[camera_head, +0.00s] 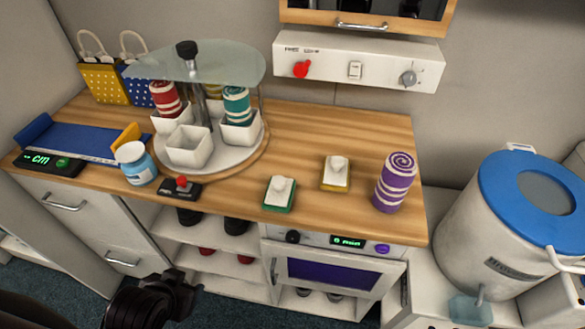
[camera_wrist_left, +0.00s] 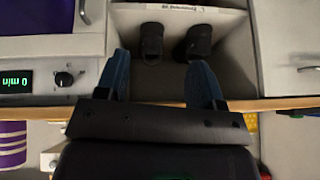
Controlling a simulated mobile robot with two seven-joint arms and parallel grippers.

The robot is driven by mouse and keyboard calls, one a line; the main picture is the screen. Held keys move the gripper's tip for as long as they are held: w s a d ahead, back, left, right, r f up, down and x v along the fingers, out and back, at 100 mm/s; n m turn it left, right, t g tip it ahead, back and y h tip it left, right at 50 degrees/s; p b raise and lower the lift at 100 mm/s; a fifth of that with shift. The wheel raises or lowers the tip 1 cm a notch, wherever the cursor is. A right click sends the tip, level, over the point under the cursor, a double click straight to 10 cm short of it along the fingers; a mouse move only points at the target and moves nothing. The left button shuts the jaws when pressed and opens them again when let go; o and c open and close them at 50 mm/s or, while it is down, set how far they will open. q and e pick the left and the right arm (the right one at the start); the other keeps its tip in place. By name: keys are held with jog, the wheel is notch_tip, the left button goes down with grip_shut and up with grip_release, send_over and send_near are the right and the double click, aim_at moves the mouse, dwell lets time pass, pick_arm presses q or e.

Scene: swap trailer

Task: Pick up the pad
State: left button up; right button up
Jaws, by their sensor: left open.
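Two small pads with white knobbed tops lie on the wooden counter: one with a green base (camera_head: 279,194) and one with a yellow base (camera_head: 335,174) to its right and further back. I cannot tell which one the task means. My left gripper (camera_wrist_left: 162,78) is open and empty, its two blue fingers apart. In the head view my left gripper (camera_head: 168,297) is low at the bottom left, in front of the cabinets and below the counter edge, apart from both pads. My right gripper is not in view.
A purple striped roll (camera_head: 395,183) stands right of the pads. A glass-topped carousel (camera_head: 233,163) with white cups and rolls, a red-button box (camera_head: 180,188) and a blue jar (camera_head: 135,163) stand left. An open shelf holds dark shoes (camera_wrist_left: 152,42). An oven (camera_head: 335,272) is below the pads.

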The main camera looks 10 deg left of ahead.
pick_arm(q)
jog(key=w+d+r+m+t+h, duration=0.1)
jog(key=w+d+r+m+t, duration=0.45)
jog(key=w+r, duration=0.45)
jog(key=w+d+r+m+t+h, duration=0.1)
jog(key=w+d+r+m+t, duration=0.5)
jog(key=w, duration=0.6)
jog(key=w+d+r+m+g+h, duration=0.25)
jog(key=d+r+m+h, duration=0.25)
jog(key=d+m+h, duration=0.5)
jog(key=w+d+r+m+g+h, duration=0.1)
jog(key=d+r+m+g+h, duration=0.45)
jog(key=m, duration=0.65)
jog(key=m+g+y, duration=1.1)
jog(key=m+y, duration=0.1)
jog(key=m, duration=1)
send_near(337, 160)
jog(key=x, duration=0.4)
jog(key=shift+s+d+f, duration=0.15)
jog(key=shift+s+d, duration=0.1)
jog(key=shift+s, duration=0.05)
jog(key=shift+w+x, duration=0.15)
jog(key=shift+x, duration=1.3)
jog(key=shift+w+x, duration=0.1)
jog(key=shift+x, duration=1.4)
jog(key=shift+w+a, duration=0.1)
jog(key=shift+a, duration=0.05)
jog(key=c, duration=1)
